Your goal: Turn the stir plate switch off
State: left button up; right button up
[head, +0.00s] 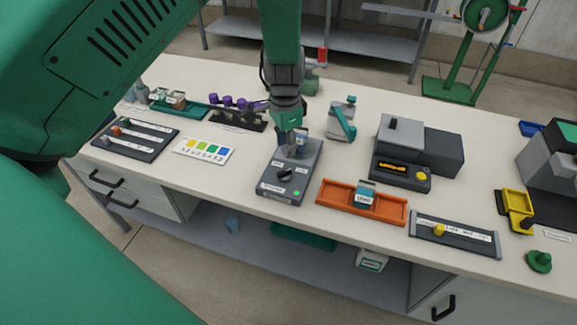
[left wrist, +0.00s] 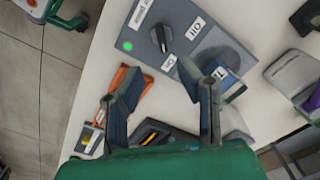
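The stir plate (head: 282,186) is a dark grey box on the white bench, with a black switch knob (head: 285,174), white labels and a green lamp (head: 296,193) that looks lit. The left wrist view also shows the knob (left wrist: 167,38), the green lamp (left wrist: 127,46) and a label that seems to read OFF (left wrist: 195,28). My left gripper (head: 291,143) is above the rear part of the stir plate, hiding some of it. In the left wrist view its two fingers (left wrist: 160,80) are apart and empty, clear of the knob. My right gripper is not in view.
An orange tray (head: 333,202) stands right of the stir plate, a colour card (head: 205,150) left. Behind are a purple-capped vial rack (head: 238,118) and a teal device (head: 344,124). A dark grey machine (head: 440,150) and a slider panel (head: 470,240) stand further right.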

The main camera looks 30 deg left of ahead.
aim_at(285, 171)
pick_arm(q)
jog(key=f, duration=0.6)
jog(key=a+f, duration=0.1)
jog(key=f, duration=0.2)
jog(key=shift+f, duration=0.2)
jog(key=shift+d+f, duration=0.2)
jog(key=shift+f, duration=0.05)
jog(key=shift+d, duration=0.1)
jog(key=shift+c, duration=0.8)
grip_shut()
